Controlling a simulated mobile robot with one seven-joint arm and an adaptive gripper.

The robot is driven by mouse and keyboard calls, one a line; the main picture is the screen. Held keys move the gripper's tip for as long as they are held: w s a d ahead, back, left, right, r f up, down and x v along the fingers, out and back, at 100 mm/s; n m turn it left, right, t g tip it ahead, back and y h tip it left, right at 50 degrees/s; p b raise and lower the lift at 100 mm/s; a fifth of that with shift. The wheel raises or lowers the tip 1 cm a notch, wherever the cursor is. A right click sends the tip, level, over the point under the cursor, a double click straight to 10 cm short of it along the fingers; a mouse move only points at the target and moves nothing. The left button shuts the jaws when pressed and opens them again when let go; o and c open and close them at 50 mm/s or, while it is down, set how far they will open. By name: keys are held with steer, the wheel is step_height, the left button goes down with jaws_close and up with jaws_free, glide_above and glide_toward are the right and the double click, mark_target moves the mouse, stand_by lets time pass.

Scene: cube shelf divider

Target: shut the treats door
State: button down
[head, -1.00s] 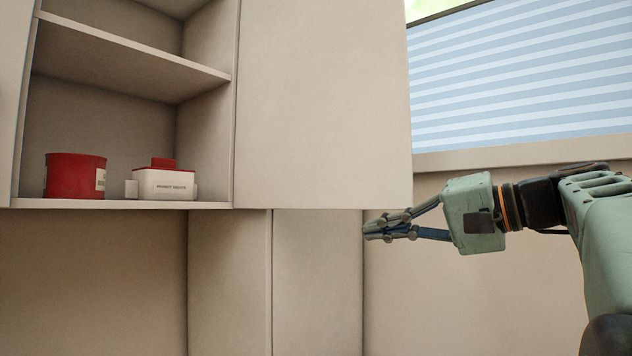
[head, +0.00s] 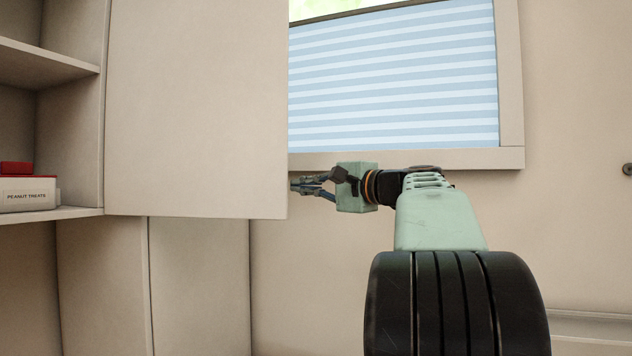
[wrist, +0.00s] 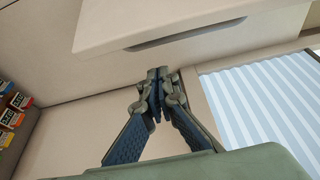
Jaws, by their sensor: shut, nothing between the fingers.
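The treats door (head: 195,110) is a plain beige cabinet door standing open, hinged beside the shelf on the left. A white box with a red top labelled "PEANUT TREATS" (head: 27,194) sits on the shelf, cut off by the picture's left edge. My gripper (head: 294,186) is shut and empty, just right of the door's free edge, near its lower corner. I cannot tell whether it touches the door. In the wrist view, the closed fingertips (wrist: 157,76) lie below a pale panel (wrist: 115,25) with a dark slot.
A window with a striped blue blind (head: 395,85) is behind my arm, with a sill (head: 450,158) below it. A lower panel (head: 200,285) stands beneath the door. Several colourful boxes (wrist: 12,115) show at the wrist view's left edge. The wall at right is mostly clear.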

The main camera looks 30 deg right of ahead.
mark_target(284, 186)
steer(key=a, duration=0.3)
steer(key=shift+w+a+r, duration=0.1)
steer(key=shift+w+a, duration=0.05)
steer(key=shift+a, duration=0.4)
steer(key=shift+s+a, duration=0.1)
steer(key=shift+s, duration=0.1)
